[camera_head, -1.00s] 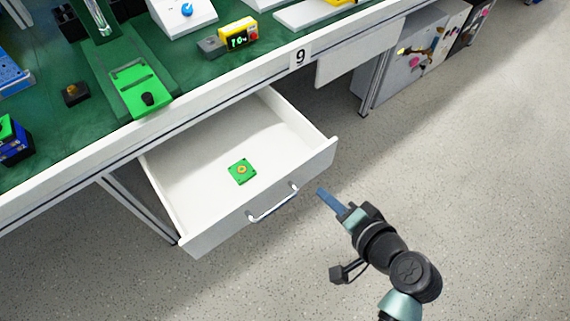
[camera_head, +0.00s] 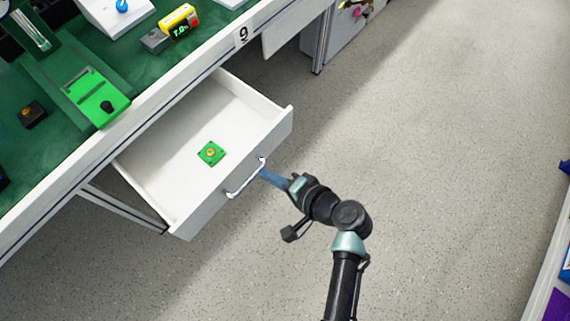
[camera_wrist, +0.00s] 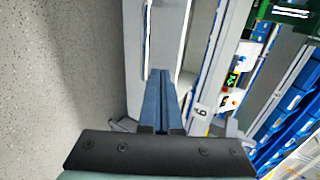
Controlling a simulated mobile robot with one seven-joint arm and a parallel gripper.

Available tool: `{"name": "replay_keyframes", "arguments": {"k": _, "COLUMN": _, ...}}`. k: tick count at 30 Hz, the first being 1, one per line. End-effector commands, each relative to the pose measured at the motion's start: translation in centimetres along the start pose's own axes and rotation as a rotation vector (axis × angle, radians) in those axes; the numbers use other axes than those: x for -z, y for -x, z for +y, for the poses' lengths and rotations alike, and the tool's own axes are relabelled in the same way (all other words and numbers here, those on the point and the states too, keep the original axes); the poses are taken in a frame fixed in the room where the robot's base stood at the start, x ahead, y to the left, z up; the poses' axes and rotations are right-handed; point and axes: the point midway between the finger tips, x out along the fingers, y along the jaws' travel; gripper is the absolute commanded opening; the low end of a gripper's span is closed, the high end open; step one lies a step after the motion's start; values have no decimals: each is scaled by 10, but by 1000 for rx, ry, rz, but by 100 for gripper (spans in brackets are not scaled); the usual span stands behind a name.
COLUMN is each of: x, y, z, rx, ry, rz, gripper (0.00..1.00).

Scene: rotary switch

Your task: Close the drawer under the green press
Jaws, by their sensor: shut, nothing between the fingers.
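The white drawer (camera_head: 178,152) is pulled out from under the workbench, below the green press (camera_head: 92,94). A green square piece with an orange centre (camera_head: 211,153) lies inside it. The drawer front carries a metal handle (camera_head: 243,182). My gripper (camera_head: 264,173) is shut and empty, its blue fingers close to the drawer front by the right end of the handle; I cannot tell if they touch. In the wrist view, the shut fingers (camera_wrist: 161,95) point at the white drawer front (camera_wrist: 172,35), with the handle (camera_wrist: 148,40) just to their left.
The bench top holds a yellow device with a digital display (camera_head: 179,22), a white box with a blue knob (camera_head: 116,12) and a small dark box with an orange button (camera_head: 32,113). Speckled floor (camera_head: 430,150) is clear to the right.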

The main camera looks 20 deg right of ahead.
Motion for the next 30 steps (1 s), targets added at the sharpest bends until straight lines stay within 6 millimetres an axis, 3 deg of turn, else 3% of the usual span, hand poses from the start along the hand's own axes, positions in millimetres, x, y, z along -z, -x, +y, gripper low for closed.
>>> {"name": "replay_keyframes", "arguments": {"k": 3, "x": 0, "y": -21, "z": -6, "rx": 1, "ry": 2, "rz": -1, "gripper": 0}}
{"name": "replay_keyframes", "arguments": {"k": 9, "x": 0, "y": -40, "z": -18, "rx": 0, "ry": 1, "rz": 0, "gripper": 0}}
{"name": "replay_keyframes", "arguments": {"k": 25, "x": 0, "y": -46, "z": -21, "rx": 0, "ry": 1, "rz": 1, "gripper": 0}}
{"name": "replay_keyframes", "arguments": {"k": 30, "x": 0, "y": -58, "z": -27, "rx": 0, "ry": 2, "rz": -1, "gripper": 0}}
